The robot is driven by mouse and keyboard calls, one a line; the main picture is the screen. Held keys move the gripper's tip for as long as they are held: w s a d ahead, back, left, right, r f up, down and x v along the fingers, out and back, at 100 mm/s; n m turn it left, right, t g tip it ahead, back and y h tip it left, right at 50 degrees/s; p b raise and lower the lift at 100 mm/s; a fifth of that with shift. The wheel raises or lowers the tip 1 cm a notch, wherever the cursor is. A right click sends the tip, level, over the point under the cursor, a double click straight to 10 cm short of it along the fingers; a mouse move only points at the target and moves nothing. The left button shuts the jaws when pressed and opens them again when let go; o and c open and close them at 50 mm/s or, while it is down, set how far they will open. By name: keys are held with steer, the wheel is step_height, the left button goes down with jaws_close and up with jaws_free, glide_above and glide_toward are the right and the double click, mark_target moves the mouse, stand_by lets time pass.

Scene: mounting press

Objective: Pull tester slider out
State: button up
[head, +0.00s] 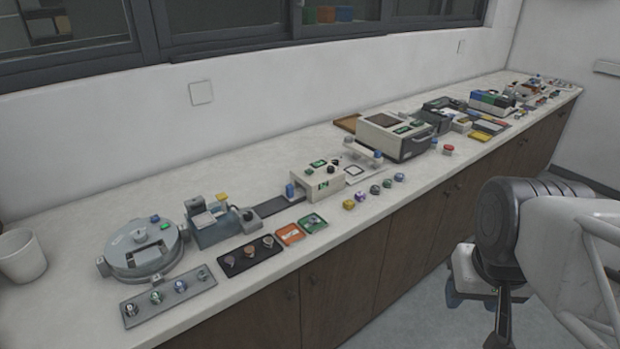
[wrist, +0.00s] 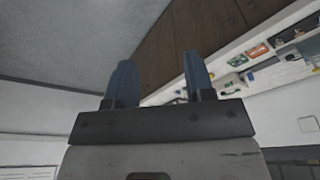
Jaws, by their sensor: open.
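A small beige device (head: 316,181) with a green display stands mid-left on the counter and looks like the tester. I cannot tell for sure which part is the slider. My gripper (head: 473,299) hangs low at the right, in front of the cabinets and well away from the device. In the wrist view, my gripper (wrist: 160,82) shows two blue-grey fingers spread apart with nothing between them.
A round grey press (head: 145,250) and a white cup (head: 21,256) stand at the left end of the long counter (head: 90,215). Small trays, coloured knobs and a larger beige box (head: 395,135) line the counter. A red button (head: 448,149) is near the front edge. The floor ahead is clear.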

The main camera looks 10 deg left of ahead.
steer(key=w+a+r+n, duration=0.1)
steer(key=w+a+r, duration=0.15)
steer(key=w, duration=0.55)
steer(key=w+a+r+n, duration=0.1)
steer(key=w+a, duration=0.2)
steer(key=w, duration=0.5)
steer(key=n+g, duration=0.3)
steer(key=n, duration=0.4)
glide_above(291, 186)
step_height(291, 186, down, 20)
steer(key=shift+s+f, duration=0.1)
steer(key=shift+f, duration=0.05)
steer(key=shift+f, duration=0.1)
steer(key=shift+f, duration=3.85)
